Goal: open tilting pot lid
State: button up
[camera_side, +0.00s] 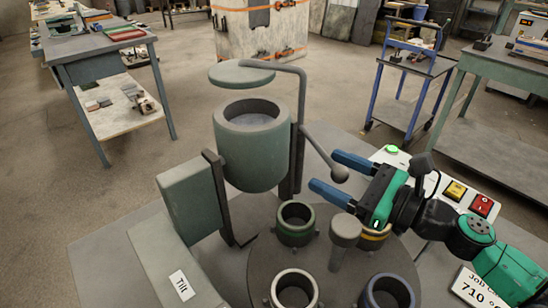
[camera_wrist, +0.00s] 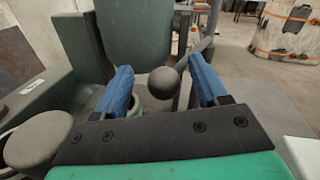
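The tilting pot (camera_side: 250,155) is a grey-green cylinder with an open top. Its flat round lid (camera_side: 241,74) hangs level above the rim with a clear gap, on a bent rod from the post beside the pot. A lever on that post ends in a dark ball knob (camera_side: 340,174). My gripper (camera_side: 323,170) is open, with one blue finger on each side of the knob. In the wrist view the knob (camera_wrist: 164,82) sits between the fingers, with visible gaps on both sides. The lid is not in the wrist view.
A round plate (camera_side: 330,265) in front of the pot bears several ring-topped moulds and a grey round-topped post (camera_side: 345,232). A box marked Tilt (camera_side: 180,285) stands at left. A panel with yellow and red switches (camera_side: 468,198) lies behind my arm.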

notch_tip(320, 180, up, 20)
dwell(0.7)
jog(key=s+d+f+n+g+h, duration=0.1)
jog(key=s+d+f+n+h, duration=0.2)
jog(key=d, duration=0.6)
jog(key=s+d+f+n+g+h, duration=0.1)
jog(key=s+d+f+n+h, duration=0.2)
jog(key=d+f+n+h, duration=0.4)
jog(key=s+d+f+n+g+h, duration=0.1)
jog(key=s+d+f+n+h, duration=0.2)
jog(key=d+f+n, duration=0.6)
jog(key=d+n+h, duration=0.2)
jog(key=d+n, duration=0.1)
jog(key=shift+f+n, duration=0.3)
